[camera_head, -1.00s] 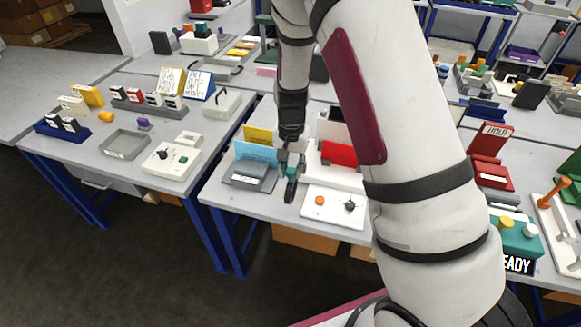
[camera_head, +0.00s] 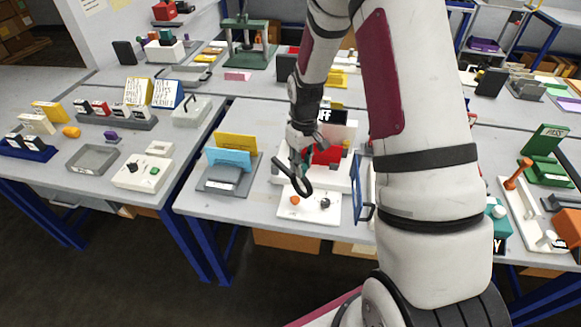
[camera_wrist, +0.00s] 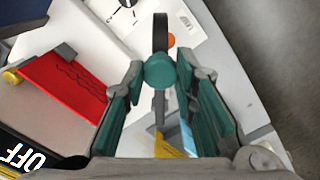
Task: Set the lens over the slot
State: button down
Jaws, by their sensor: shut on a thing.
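My gripper (camera_head: 300,158) is shut on the lens, a dark ring (camera_head: 292,180) held above the front of the white machine. In the wrist view, my gripper (camera_wrist: 159,75) has its teal-padded fingers on either side of a round teal knob (camera_wrist: 159,71). The lens ring (camera_wrist: 161,32) shows nearly edge-on beyond the knob. The white machine (camera_head: 345,180) carries a red sheet, also seen in the wrist view (camera_wrist: 65,85) with wavy dark lines, and an OFF sign (camera_wrist: 22,157). I cannot make out which opening is the slot.
A grey rack (camera_head: 218,180) with yellow and blue cards stands left of the machine. A white panel (camera_head: 312,208) with an orange button and dark knob lies in front. A blue-framed piece (camera_head: 362,200) stands to the right, beside my arm. My arm hides much of the right side.

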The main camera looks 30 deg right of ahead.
jog(key=w+d+n+b, duration=0.1)
jog(key=w+d+n, duration=0.4)
jog(key=d+n, duration=0.3)
jog(key=shift+w+b, duration=0.2)
jog(key=shift+b, duration=0.2)
dwell(0.3)
jog(key=c, duration=1.3)
grip_release()
jog(key=shift+w, duration=0.1)
notch_tip(320, 180, up, 12)
